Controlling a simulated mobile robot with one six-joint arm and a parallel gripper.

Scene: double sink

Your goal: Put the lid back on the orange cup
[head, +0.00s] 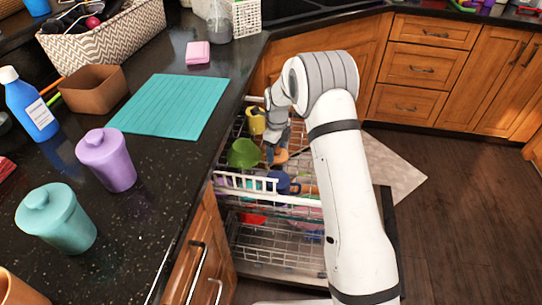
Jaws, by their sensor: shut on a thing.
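My arm reaches over the pulled-out dishwasher rack, and my gripper (275,146) points down into it. The gripper is shut on a small orange piece (281,156) at its tips. Its colour fits the lid, but it is small and partly hidden, so its full shape is unclear. An orange cup (14,290) stands on the dark counter at the bottom left corner, mostly cut off by the frame edge. My gripper is far from this cup, to its upper right.
A lidded teal cup (57,219) and lidded purple cup (107,160) stand on the counter near a teal mat (172,106), brown box (93,90) and blue bottle (30,105). The dishwasher rack (275,200) holds a green bowl (244,153) and yellow cup (256,121).

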